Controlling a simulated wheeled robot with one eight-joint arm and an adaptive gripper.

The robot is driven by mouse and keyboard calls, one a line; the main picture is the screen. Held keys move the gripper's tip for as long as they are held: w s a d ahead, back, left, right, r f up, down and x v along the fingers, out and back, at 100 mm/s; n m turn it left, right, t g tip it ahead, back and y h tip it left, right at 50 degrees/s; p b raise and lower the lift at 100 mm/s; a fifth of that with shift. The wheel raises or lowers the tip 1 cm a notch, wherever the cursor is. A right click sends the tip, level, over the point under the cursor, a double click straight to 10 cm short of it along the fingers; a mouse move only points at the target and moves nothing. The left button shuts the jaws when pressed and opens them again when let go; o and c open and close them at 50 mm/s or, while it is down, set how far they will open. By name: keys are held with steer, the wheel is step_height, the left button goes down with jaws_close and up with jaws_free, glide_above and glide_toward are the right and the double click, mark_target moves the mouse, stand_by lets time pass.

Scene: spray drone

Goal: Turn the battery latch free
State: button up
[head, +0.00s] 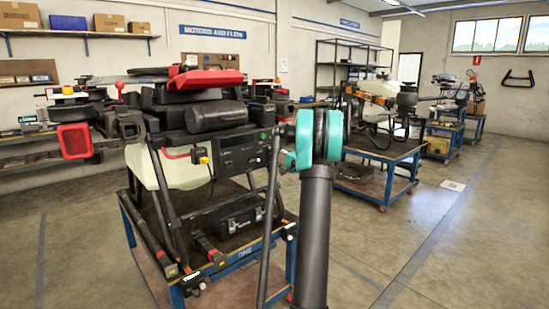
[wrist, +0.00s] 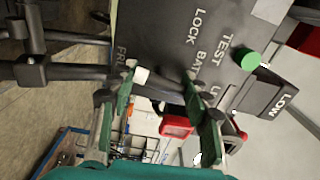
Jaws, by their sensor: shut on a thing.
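In the wrist view, the drone's dark battery panel (wrist: 170,30) fills the top, with the words TEST, LOCK BAT and a partly covered FREE. The battery latch (wrist: 165,84), a dark bar with a white mark near its left end, lies between the two green finger pads of my gripper (wrist: 158,83). The gripper is shut on it. The latch's exact angle is hard to tell because the fingers cover part of it.
A green button (wrist: 250,60) and a LOW label sit right of the latch. Dark frame tubes (wrist: 60,72) run close at the left. The blue-framed cart (head: 245,264) carries a black case (head: 235,215). Another drone bench (head: 375,180) stands behind; open floor lies right.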

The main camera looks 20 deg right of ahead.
steer(key=shift+n, duration=0.9)
steer(key=o, duration=1.1)
steer(key=shift+c, duration=0.2)
steer(key=v, duration=1.2)
